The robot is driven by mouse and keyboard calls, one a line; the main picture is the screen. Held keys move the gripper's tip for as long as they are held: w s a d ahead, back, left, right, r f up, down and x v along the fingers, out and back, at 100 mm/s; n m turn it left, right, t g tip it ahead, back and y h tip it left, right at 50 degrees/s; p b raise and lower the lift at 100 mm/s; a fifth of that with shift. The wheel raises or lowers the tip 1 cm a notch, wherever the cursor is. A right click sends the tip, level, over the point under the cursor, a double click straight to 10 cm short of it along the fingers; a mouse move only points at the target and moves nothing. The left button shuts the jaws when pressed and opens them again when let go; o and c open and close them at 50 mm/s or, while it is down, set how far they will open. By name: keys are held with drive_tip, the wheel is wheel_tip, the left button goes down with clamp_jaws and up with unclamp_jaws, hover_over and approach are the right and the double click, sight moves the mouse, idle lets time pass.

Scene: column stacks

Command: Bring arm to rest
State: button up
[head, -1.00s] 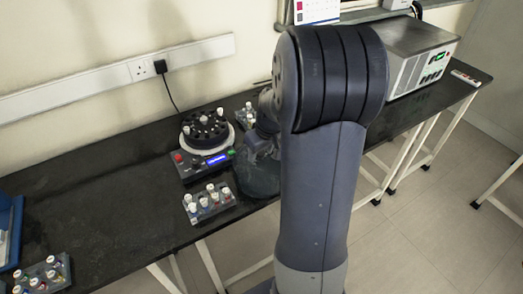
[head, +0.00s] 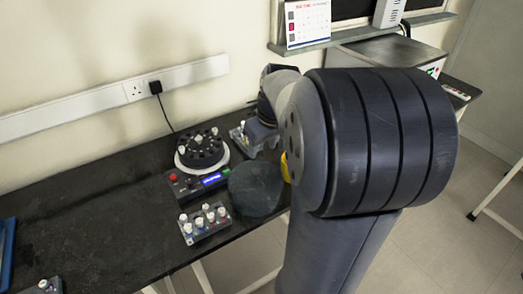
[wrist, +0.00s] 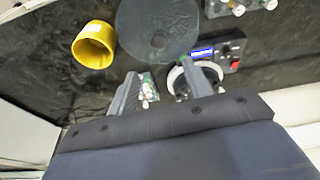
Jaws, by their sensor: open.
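My gripper (wrist: 165,88) shows in the wrist view with its two grey fingers apart and nothing held between them. It hangs above the dark bench, with a small vial rack (wrist: 149,90) and part of the round rotor device (wrist: 188,80) visible below and beyond the fingers. In the head view my arm is folded, its large dark joint at the right centre. The arm hides the gripper's fingertips there.
A wall shelf (head: 355,38) and a grey box instrument (head: 390,55) stand at the back right. The left bench is mostly clear.

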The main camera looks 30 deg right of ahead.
sight(256, 172)
drive_tip(key=shift+f, duration=0.1)
drive_tip(key=x, duration=1.2)
drive_tip(key=shift+f, duration=0.2)
wheel_tip(256, 172, up, 3)
drive_tip(key=shift+f, duration=0.1)
drive_tip(key=shift+r, duration=0.65)
drive_tip(key=shift+f, duration=0.1)
